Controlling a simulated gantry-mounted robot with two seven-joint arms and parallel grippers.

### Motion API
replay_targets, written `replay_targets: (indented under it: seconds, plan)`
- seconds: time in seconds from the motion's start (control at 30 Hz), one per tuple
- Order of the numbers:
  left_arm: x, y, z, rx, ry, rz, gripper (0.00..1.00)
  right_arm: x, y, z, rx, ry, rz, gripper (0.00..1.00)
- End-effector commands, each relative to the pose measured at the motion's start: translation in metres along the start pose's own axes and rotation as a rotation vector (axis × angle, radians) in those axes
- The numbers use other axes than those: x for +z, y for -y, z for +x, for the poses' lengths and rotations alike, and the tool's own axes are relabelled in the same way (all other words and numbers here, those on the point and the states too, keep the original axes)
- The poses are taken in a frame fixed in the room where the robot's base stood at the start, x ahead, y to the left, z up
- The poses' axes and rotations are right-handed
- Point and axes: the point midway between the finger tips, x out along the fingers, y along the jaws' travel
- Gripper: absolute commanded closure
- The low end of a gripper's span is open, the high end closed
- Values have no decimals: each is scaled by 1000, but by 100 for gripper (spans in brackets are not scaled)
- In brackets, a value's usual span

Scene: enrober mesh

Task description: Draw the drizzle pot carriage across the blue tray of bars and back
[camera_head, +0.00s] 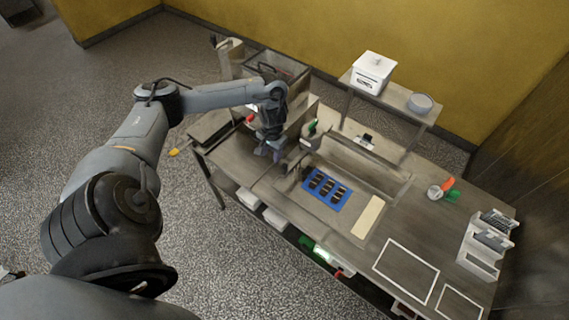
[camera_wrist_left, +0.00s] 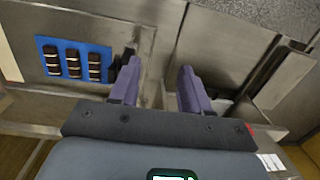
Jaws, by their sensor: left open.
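The blue tray (camera_head: 337,207) lies flat on the steel bench with several dark bars in rows; it also shows at the left of the left wrist view (camera_wrist_left: 106,61). A small pale pot-like part (camera_head: 309,144) with a green piece on top stands behind the tray's left end, beside a steel rail; I take it for the drizzle pot carriage. My left gripper (camera_head: 268,152) is open and empty, left of this part and the tray. In the left wrist view its two purple fingers (camera_wrist_left: 160,68) are apart, with steel surface behind them. My right gripper is not in view.
A steel rail frame (camera_head: 368,172) runs behind the tray. A beige strip (camera_head: 368,217) lies right of it. A raised shelf (camera_head: 400,98) holds a white box (camera_head: 371,73). White outlined areas (camera_head: 405,271) on the right are clear. A rack (camera_head: 484,246) stands at the right end.

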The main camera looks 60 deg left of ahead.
Motion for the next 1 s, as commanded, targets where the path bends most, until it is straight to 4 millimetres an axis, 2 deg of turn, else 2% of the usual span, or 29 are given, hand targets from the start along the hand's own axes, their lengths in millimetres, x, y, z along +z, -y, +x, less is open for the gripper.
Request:
replay_targets:
  seconds: [0.03, 0.1, 0.2, 0.3, 0.5, 0.8, 1.0]
  plan:
    - [-5, -14, -13, 14, -13, 25, 53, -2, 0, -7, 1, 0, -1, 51]
    - [-10, -28, -21, 33, -24, 43, 53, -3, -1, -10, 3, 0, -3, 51]
    - [-18, -38, -29, 51, -42, 49, 53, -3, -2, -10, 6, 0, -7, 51]
    - [-22, -41, -27, 58, -52, 50, 53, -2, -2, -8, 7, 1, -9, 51]
    - [-23, -43, -2, 61, -51, 48, 53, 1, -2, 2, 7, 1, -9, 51]
    - [-25, -45, 43, 59, -51, 49, 53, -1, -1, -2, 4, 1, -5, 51]
    - [-27, -46, 64, 60, -53, 49, 53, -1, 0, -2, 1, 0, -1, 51]
